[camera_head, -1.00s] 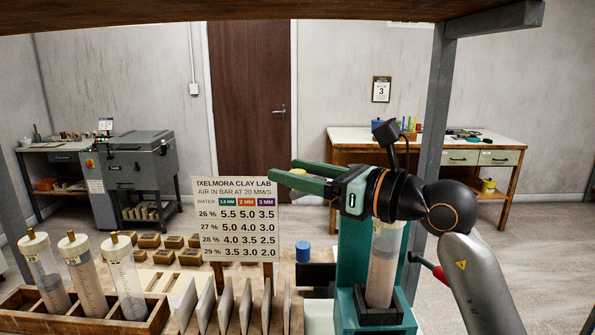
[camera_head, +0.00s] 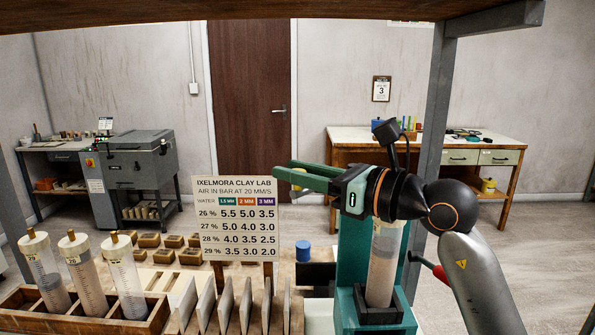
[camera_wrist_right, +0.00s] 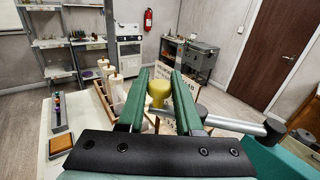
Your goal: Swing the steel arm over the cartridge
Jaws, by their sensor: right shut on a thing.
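The clay cartridge (camera_head: 383,265) stands upright in the teal press stand (camera_head: 345,300), its top hidden behind my right wrist. My right gripper (camera_head: 282,175) is above and left of the cartridge, fingers pointing left. In the right wrist view the gripper (camera_wrist_right: 157,88) is shut on a yellow knob (camera_wrist_right: 157,93). The steel arm (camera_wrist_right: 235,124) runs from near this knob to a dark pivot (camera_wrist_right: 275,130) beside the teal stand. In the head view the steel arm is mostly hidden by my gripper; whether it lies over the cartridge cannot be told. My left gripper is not in view.
A wooden rack (camera_head: 90,322) holds several capped cartridges at the left. A pressure sign (camera_head: 235,218) stands just below and left of my gripper. A blue cylinder (camera_head: 303,251) sits near the stand. A grey post (camera_head: 432,150) rises behind my right arm.

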